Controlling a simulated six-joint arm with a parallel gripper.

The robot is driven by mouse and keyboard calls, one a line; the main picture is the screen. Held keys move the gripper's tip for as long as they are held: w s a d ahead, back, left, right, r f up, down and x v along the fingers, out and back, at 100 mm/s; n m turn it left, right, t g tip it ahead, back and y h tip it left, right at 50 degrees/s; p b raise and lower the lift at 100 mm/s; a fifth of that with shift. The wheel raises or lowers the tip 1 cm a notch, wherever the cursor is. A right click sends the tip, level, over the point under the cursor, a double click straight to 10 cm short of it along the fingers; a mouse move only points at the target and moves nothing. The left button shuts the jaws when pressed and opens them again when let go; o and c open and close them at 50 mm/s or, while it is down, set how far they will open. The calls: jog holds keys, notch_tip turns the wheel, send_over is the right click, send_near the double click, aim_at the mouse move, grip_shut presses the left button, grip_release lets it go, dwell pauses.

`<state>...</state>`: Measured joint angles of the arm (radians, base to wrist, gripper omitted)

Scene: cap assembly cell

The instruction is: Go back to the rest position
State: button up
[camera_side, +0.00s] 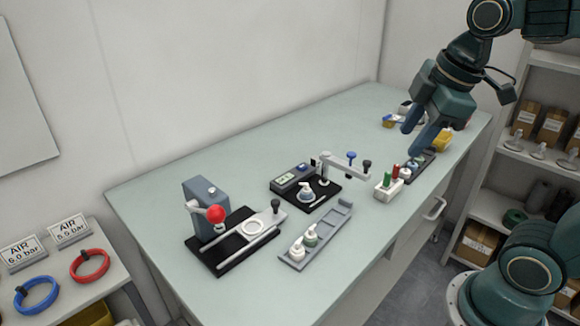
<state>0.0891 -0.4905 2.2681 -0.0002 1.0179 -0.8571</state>
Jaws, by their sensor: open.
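My gripper (417,138) is at the right end of the work table (335,265), pointing down with its two blue fingers apart. It is above or just beside a dark tray (428,158) holding small parts, and I cannot tell the exact gap. Nothing shows between the fingers. A black fixture (318,203) at the middle holds another such part (307,192).
A press with a red knob (215,214) stands at the left.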

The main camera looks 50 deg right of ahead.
jog(key=s+a+f+m+t, duration=0.1)
jog(key=s+a+f+m, duration=0.1)
jog(key=s+m, duration=0.3)
jog(key=shift+s+f+m+t, duration=0.15)
jog(key=shift+f+m+t, duration=0.25)
jog(key=shift+m, duration=1.5)
